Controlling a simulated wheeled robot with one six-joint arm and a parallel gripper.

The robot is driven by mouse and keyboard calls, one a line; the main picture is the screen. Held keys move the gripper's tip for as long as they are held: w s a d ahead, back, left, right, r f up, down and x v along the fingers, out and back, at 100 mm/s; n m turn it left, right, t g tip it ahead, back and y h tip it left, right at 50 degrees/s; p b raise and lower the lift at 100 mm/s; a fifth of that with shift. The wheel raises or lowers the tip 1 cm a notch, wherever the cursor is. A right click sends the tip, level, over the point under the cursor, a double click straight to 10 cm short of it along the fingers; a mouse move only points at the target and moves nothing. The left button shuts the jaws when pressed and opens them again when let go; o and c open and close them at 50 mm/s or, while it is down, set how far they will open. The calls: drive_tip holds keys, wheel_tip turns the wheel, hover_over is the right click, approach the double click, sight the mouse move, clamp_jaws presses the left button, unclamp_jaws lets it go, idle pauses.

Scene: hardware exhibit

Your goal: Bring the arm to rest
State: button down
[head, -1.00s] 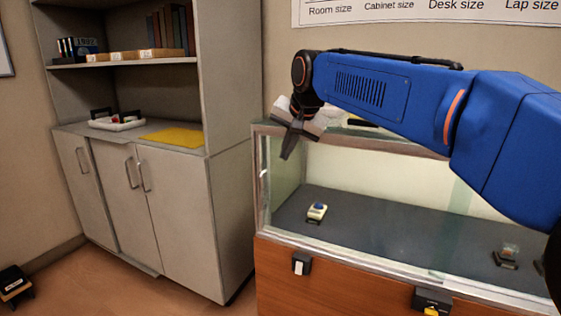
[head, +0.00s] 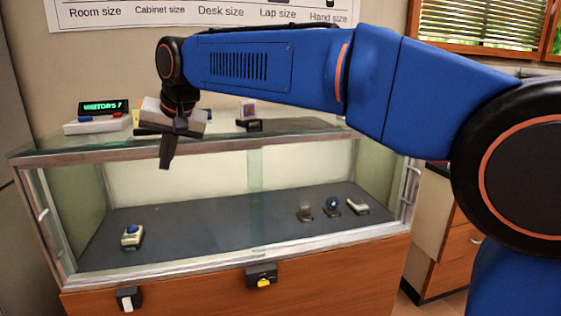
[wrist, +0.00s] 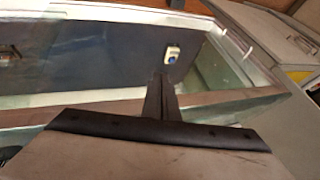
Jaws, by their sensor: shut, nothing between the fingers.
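My blue arm (head: 240,68) reaches in from the right of the head view, bent and raised. My gripper (head: 168,155) points down in front of the glass display case (head: 70,151), its fingers together with nothing between them. In the wrist view, my gripper (wrist: 160,92) shows as dark closed fingers against the case. I cannot tell the exact gap between the fingertips and the glass.
In the case are a cream device with a blue top (head: 132,236) and several small exhibits at right. A lit sign (head: 103,107) stands on top. A switch box with a yellow part (head: 262,277) is on the wooden front. Drawers (head: 455,250) stand at right.

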drive_tip(key=s+d+f+m+t+h, duration=0.1)
drive_tip(key=s+d+f, duration=0.15)
drive_tip(key=d, duration=1.45)
drive_tip(key=s+d+f+m+h, duration=0.15)
drive_tip(key=d+f, duration=0.25)
drive_tip(key=d, duration=1.4)
drive_tip(key=s+d+f+h, duration=0.2)
drive_tip(key=s+d+f, duration=1.7)
drive_tip(key=d, duration=0.3)
drive_tip(key=shift+s+m+h, duration=0.35)
drive_tip(key=shift+s+m, duration=0.1)
drive_tip(key=shift+s, duration=0.15)
